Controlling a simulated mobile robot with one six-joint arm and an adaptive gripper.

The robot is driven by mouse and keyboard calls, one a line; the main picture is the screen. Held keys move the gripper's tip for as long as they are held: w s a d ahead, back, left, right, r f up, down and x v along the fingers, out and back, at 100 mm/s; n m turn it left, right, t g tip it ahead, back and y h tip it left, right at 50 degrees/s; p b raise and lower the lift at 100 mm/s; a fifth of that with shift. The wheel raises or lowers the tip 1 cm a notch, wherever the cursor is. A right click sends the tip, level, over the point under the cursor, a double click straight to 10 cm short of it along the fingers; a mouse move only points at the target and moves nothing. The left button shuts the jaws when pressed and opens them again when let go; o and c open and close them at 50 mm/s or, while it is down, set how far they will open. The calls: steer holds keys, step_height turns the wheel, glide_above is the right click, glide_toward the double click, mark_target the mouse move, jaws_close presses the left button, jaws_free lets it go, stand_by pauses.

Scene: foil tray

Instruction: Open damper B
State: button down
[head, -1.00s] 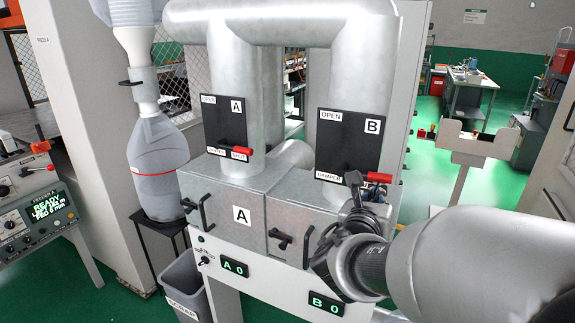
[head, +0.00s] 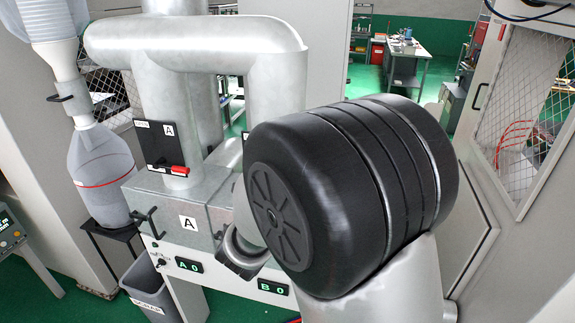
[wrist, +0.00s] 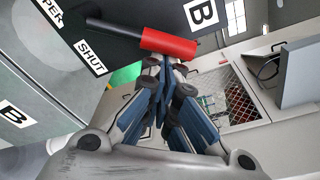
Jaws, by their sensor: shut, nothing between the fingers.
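Damper B's black plate (wrist: 125,12) fills the top of the wrist view, with its B label (wrist: 202,12) and a SHUT label (wrist: 90,58). Its lever is a dark rod with a red grip (wrist: 168,44), lying near the SHUT end of the plate. My gripper (wrist: 166,62) is shut and empty, its fingertips right at the red grip; whether they touch it I cannot tell. In the head view my own arm hides the gripper and nearly all of damper B.
Damper A (head: 160,145) has a red grip (head: 172,168) at its lower end. Below are a metal box (head: 160,205) and displays reading A 0 (head: 188,266) and B 0 (head: 273,287). A grey bin (head: 150,290) stands lower left. A mesh-windowed panel (head: 535,120) stands at right.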

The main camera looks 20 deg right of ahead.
steer(key=w+a+r+n+h+p, duration=0.1)
steer(key=a+r+n+p, duration=0.3)
steer(key=p, duration=0.6)
steer(key=shift+w+n, duration=0.85)
steer(key=shift+n, duration=0.25)
